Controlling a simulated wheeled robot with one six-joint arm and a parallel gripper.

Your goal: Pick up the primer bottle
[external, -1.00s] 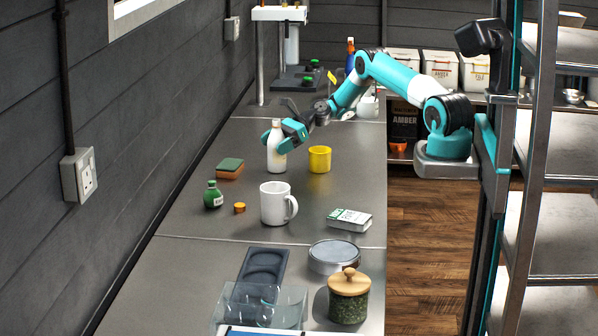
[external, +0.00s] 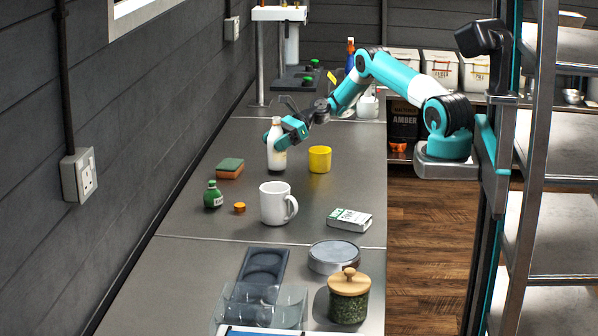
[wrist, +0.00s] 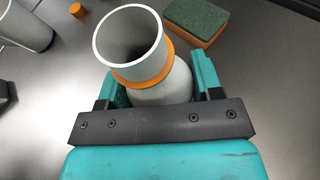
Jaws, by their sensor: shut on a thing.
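The primer bottle (external: 277,158) is white with a narrower neck and stands upright on the far part of the counter. In the wrist view the bottle (wrist: 160,82) shows a round pale top with an orange ring below it. My gripper (external: 279,138) reaches it from the right and is shut around its upper body. In the wrist view my gripper's teal fingers (wrist: 161,85) press on both sides of it. The bottle's base is hidden in the wrist view. I cannot tell whether it touches the counter.
A yellow cup (external: 320,159) stands close to the right. A green-topped sponge (external: 230,168) lies to the left. Nearer are a green bottle (external: 213,195), an orange cap (external: 239,208), a white mug (external: 274,205) and a small white box (external: 349,219). Bare counter lies between them.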

